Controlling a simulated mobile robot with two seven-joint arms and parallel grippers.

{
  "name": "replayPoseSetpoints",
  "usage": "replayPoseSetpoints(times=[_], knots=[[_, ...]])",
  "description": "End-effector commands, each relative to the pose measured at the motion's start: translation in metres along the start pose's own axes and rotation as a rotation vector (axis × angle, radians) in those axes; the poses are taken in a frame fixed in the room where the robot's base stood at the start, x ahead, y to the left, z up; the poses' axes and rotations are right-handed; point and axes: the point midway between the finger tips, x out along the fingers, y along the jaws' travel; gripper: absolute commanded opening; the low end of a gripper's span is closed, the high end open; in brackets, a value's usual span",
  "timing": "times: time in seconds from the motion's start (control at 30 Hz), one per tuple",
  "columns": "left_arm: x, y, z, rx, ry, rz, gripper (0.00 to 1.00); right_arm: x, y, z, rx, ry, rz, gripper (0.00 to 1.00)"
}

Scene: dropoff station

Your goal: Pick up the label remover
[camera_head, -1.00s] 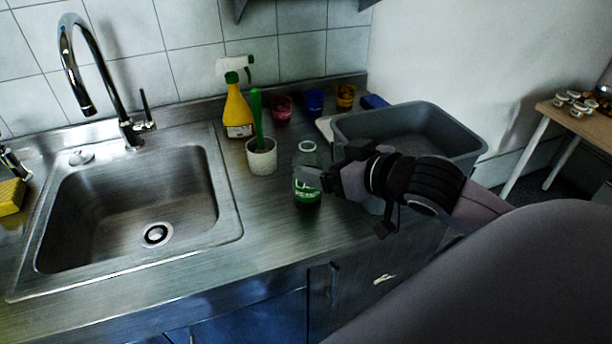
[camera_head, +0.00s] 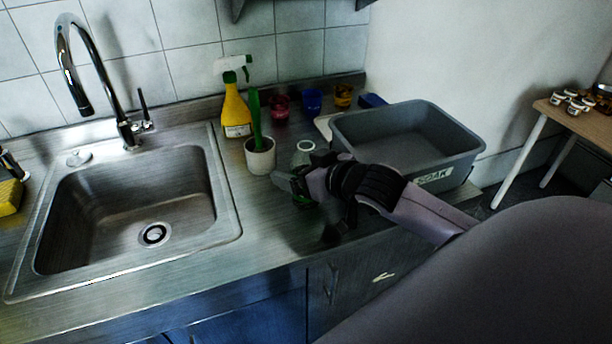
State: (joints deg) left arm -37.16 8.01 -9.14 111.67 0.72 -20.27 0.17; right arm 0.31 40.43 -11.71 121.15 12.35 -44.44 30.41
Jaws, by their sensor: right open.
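The label remover (camera_head: 303,155) is a clear bottle with a pale ring at its top and a green lower part. It stands upright on the steel counter, just right of the white pot. My right gripper (camera_head: 288,183) is open in front of the bottle and hides most of its body and label. A little green shows below the gripper. I cannot tell whether the fingers are around the bottle or only in front of it. My left gripper is not in view.
The white pot (camera_head: 260,158) with a green-handled brush is close left of the gripper. A yellow spray bottle (camera_head: 236,112) stands behind it. A grey bin (camera_head: 448,175) is to the right. The sink (camera_head: 130,205) is at left. The front counter is clear.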

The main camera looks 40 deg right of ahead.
Motion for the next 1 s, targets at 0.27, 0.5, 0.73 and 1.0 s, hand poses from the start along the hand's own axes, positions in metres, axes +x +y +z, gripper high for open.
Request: replayPoseSetpoints(times=[0.27,0.5,0.73,1.0], knots=[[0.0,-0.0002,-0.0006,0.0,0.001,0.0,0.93,0.0024,-0.0002,0.0004,-0.001,-0.001,0.0,0.89],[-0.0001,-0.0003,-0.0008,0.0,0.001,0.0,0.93,0.002,0.0,-0.0007,-0.001,0.002,0.0,0.25],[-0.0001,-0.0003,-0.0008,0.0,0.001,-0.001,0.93,0.0019,0.0,-0.0008,-0.001,0.002,0.0,0.25],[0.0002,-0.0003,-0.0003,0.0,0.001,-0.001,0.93,-0.0002,0.0003,-0.0066,-0.001,0.003,0.001,0.25]])
